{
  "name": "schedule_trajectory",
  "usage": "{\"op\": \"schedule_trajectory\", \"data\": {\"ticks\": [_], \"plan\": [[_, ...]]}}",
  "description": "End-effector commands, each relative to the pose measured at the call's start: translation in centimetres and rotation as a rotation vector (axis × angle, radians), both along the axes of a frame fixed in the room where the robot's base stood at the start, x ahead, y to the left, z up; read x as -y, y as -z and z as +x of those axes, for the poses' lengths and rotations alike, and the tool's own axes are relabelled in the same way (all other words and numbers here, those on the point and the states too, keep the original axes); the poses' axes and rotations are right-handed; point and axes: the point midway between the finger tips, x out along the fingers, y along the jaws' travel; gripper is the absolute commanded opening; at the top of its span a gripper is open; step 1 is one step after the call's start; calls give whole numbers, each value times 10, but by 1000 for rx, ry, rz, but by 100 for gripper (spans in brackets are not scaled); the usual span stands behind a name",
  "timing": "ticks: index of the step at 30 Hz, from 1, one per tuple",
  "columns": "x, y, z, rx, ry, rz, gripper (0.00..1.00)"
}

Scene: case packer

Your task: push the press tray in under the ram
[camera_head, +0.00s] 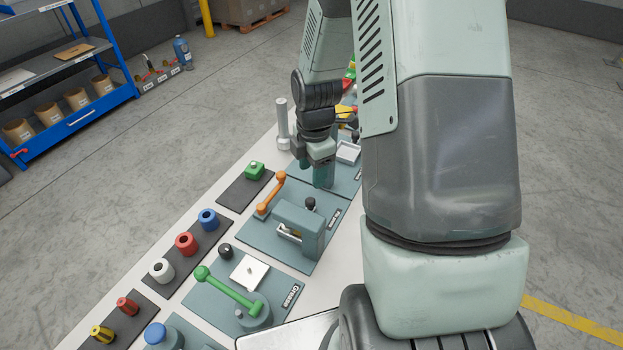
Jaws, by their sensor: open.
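My gripper (323,178) points down over a teal base plate (347,185) near the middle of the table. It is open, with nothing seen between its fingers. Just behind it and to the right, a small pale square tray (348,152) sits on the teal plates; it looks like the press tray, but my arm covers part of that area. A light grey upright post (283,125) stands to the left of the gripper. I cannot make out the ram; my wrist and arm hide much of that station. Whether the fingers touch anything is unclear.
Nearer are a green lever (228,290) and a white square plate (250,272). Coloured parts (186,243) line the left edge.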

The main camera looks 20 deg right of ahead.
Motion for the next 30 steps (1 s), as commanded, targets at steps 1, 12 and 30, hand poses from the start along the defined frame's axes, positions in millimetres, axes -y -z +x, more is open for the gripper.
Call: {"op": "schedule_trajectory", "data": {"ticks": [1,12,30], "plan": [[0,0,0,-3,75,5,55],[2,0,0,-36,1139,63,55],[2,1,1,-84,2407,113,55]]}}
